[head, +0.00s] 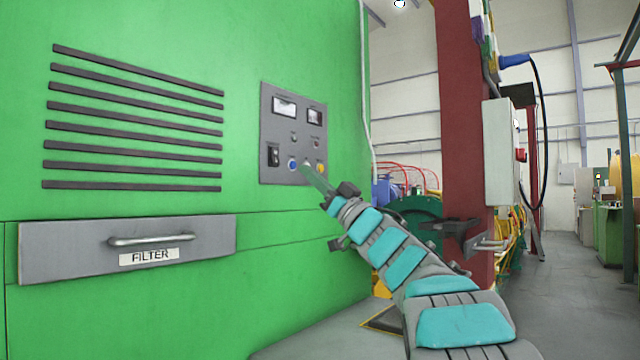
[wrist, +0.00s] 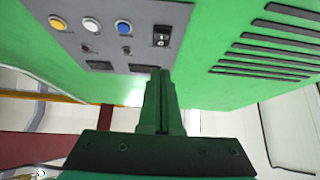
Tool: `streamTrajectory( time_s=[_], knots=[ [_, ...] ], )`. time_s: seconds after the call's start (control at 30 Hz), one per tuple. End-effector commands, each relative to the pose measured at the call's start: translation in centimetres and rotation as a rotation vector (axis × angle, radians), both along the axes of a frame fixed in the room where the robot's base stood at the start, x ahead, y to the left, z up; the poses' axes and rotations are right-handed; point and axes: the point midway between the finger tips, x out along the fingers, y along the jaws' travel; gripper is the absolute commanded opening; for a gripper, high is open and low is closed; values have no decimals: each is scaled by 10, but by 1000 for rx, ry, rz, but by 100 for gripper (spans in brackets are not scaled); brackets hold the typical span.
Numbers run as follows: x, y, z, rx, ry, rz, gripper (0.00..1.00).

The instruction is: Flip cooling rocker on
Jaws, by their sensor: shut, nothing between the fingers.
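The black cooling rocker (head: 273,155) sits at the lower left of a grey control panel (head: 266,115) on the green machine. In the wrist view, which is turned upside down, the rocker (wrist: 162,36) shows at the panel's right end, with white marks on it. I cannot tell its setting for sure. My gripper (head: 310,170) is in front of the panel's lower part, to the right of the rocker in the head view. In the wrist view my gripper (wrist: 160,72) is shut and empty, its tips apart from the rocker in the picture.
Blue (head: 292,164) and yellow (head: 321,169) buttons sit beside the rocker, with a white one between them. Two meters are above. Dark vent slats (head: 135,130) and a filter drawer (head: 65,250) with a protruding handle are at left. A dark red column (head: 465,120) stands at right.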

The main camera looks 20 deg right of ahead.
Motion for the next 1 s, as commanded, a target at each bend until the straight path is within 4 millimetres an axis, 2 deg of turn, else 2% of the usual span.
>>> streamTrajectory(
  time_s=[0.3, 0.5, 1.0],
  knots=[
    [28, 22, 25, -1, -2, 3, 0],
    [50, 36, 19, 1, 2, 0, 0],
    [58, 42, 18, 0, -1, 1, 0]
  ],
)
